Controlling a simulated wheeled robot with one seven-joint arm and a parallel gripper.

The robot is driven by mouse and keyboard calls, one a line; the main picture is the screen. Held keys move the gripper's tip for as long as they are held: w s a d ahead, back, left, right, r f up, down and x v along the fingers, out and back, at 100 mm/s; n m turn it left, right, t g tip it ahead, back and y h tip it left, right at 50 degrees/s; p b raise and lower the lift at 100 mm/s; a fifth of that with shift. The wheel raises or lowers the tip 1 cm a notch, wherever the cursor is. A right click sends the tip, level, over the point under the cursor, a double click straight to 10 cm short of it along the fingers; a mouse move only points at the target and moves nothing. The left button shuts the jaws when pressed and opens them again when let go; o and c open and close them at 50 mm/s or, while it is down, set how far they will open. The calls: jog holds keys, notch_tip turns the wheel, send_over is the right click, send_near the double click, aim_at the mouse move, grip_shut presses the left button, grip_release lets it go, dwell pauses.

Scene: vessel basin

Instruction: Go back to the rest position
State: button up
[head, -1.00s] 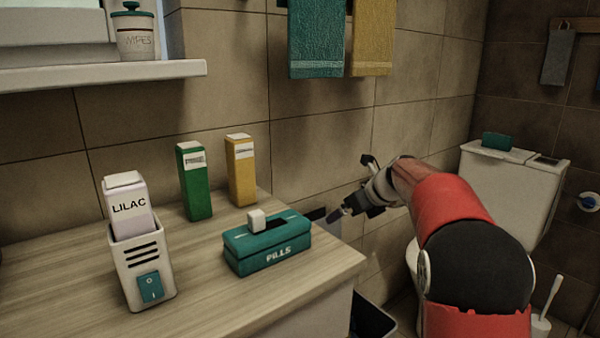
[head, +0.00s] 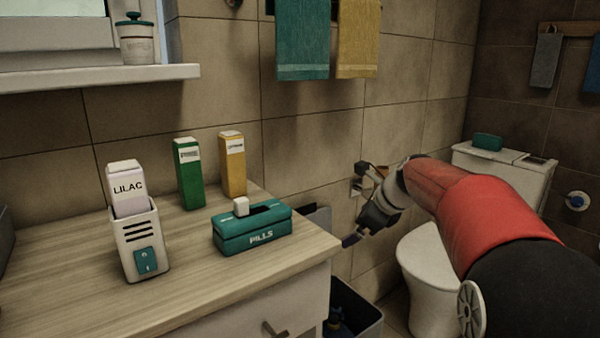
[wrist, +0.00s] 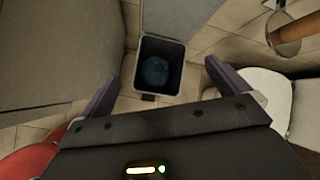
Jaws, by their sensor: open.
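My gripper (head: 352,238) is past the right edge of the wooden counter (head: 100,285) in the head view, in the air near the tiled wall. In the wrist view my gripper (wrist: 160,88) shows its two purple fingers wide apart with nothing between them. Below it, an open dark bin (wrist: 178,50) stands on the tiled floor with a dark blue thing (wrist: 155,71) inside. The bin also shows in the head view (head: 365,325) beside the counter.
On the counter stand a teal pill box (head: 250,238) with a white block on it, a white holder (head: 135,240) with a LILAC carton (head: 127,188), a green carton (head: 190,175) and a yellow carton (head: 232,165). A toilet (head: 430,265) is at right. Towels (head: 302,45) hang above.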

jog(key=s+f+n+h, duration=0.2)
jog(key=s+f+n, duration=0.2)
jog(key=s+n, duration=0.7)
jog(key=s+d+f+n+g+h, duration=0.1)
jog(key=s+f+n+h, duration=0.1)
jog(key=s+n, duration=1)
jog(key=s+f, duration=0.1)
jog(key=s, duration=1)
jog(key=shift+s+d+f+n, duration=0.3)
jog(key=shift+s+f, duration=0.05)
jog(key=shift+s, duration=0.05)
